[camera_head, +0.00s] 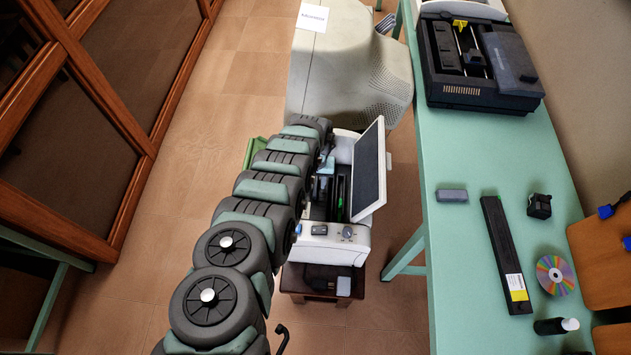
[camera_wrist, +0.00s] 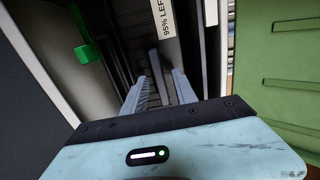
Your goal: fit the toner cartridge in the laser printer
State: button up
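The laser printer (camera_head: 318,245) is a white box with its lid (camera_head: 369,172) raised and dark slots inside. My gripper (camera_head: 325,166) is at its opening, partly hidden by my arm. In the wrist view, the two light-blue fingers (camera_wrist: 160,85) stand apart and point into the dark interior. A dark, narrow piece with a white label reading "95% LEFT" (camera_wrist: 167,18) lies beyond and between them; I cannot tell whether they touch or grip it. A green tab (camera_wrist: 87,53) is to the left inside. A long black cartridge with a white and yellow label (camera_head: 505,252) lies on the green table.
The printer stands on a low dark stool (camera_head: 319,281). A large beige monitor (camera_head: 348,75) stands behind it. The green table (camera_head: 450,255) at right carries a black machine (camera_head: 478,65), a disc (camera_head: 555,275) and small items. A green panel (camera_wrist: 285,70) is close right of my gripper.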

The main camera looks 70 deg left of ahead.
jog(key=shift+r, duration=0.1)
jog(key=shift+r, duration=0.5)
notch_tip(320, 180, up, 11)
jog(key=p, duration=0.1)
jog(key=shift+r, duration=0.15)
dwell(0.3)
dwell(0.4)
